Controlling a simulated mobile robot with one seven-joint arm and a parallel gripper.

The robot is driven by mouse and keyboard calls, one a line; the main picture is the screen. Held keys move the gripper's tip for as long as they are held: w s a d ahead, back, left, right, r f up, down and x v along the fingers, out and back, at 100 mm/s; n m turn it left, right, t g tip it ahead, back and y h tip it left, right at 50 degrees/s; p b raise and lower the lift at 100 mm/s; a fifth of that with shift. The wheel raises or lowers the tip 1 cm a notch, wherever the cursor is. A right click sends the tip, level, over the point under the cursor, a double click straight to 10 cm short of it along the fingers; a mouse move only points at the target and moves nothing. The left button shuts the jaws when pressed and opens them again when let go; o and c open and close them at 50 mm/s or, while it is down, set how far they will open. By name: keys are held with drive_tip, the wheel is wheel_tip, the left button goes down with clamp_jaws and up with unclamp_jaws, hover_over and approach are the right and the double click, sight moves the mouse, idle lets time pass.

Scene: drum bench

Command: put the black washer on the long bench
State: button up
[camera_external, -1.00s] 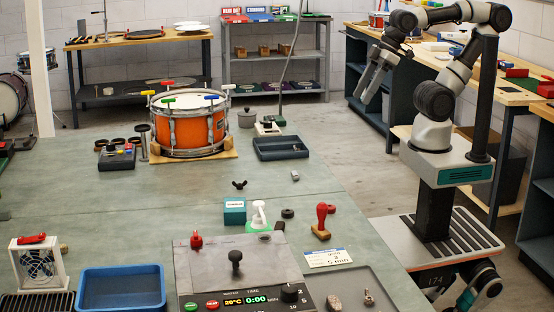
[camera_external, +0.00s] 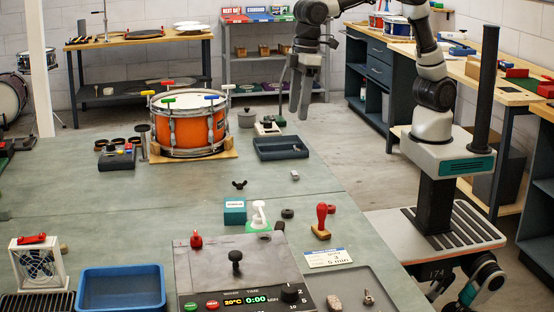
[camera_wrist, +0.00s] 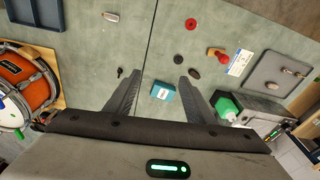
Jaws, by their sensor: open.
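Two small dark round pieces lie on the grey-green worktop (camera_external: 130,205) beside the teal box. The one nearer the red ring looks like the black washer (camera_external: 287,213) and shows in the wrist view (camera_wrist: 179,58). The other dark piece (camera_external: 279,226) lies close by, also in the wrist view (camera_wrist: 195,73); which is the washer is hard to tell. A long wood-topped bench (camera_external: 513,90) runs along the right side. My gripper (camera_external: 298,112) is open and empty, high above the worktop's far side. Its fingers (camera_wrist: 160,77) show spread in the wrist view.
An orange drum (camera_external: 188,130) and a dark tray (camera_external: 281,148) stand farther back. The worktop's middle left is clear.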

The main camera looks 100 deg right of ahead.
drive_tip(key=w+a+f+g, duration=0.1)
drive_tip(key=w+a+f, duration=0.5)
drive_tip(key=a+f, duration=0.15)
hover_over(287, 210)
drive_tip(key=f, duration=1.1)
drive_tip(key=shift+w+d+f, duration=0.25)
drive_tip(key=shift+w+f, duration=0.1)
drive_tip(key=shift+f, duration=0.05)
drive_tip(key=shift+s+a+f+b, duration=0.1)
drive_tip(key=shift+s+f+b, duration=0.05)
drive_tip(key=shift+f, duration=0.85)
drive_tip(key=shift+s+a+f+b, duration=0.1)
drive_tip(key=shift+f+b, duration=0.05)
drive_tip(key=shift+f, duration=0.8)
drive_tip(key=shift+s+a+f+b, duration=0.1)
drive_tip(key=shift+s+f+b, duration=0.05)
drive_tip(key=shift+f, duration=0.85)
drive_tip(key=c, duration=1.2)
drive_tip(key=shift+c, duration=0.2)
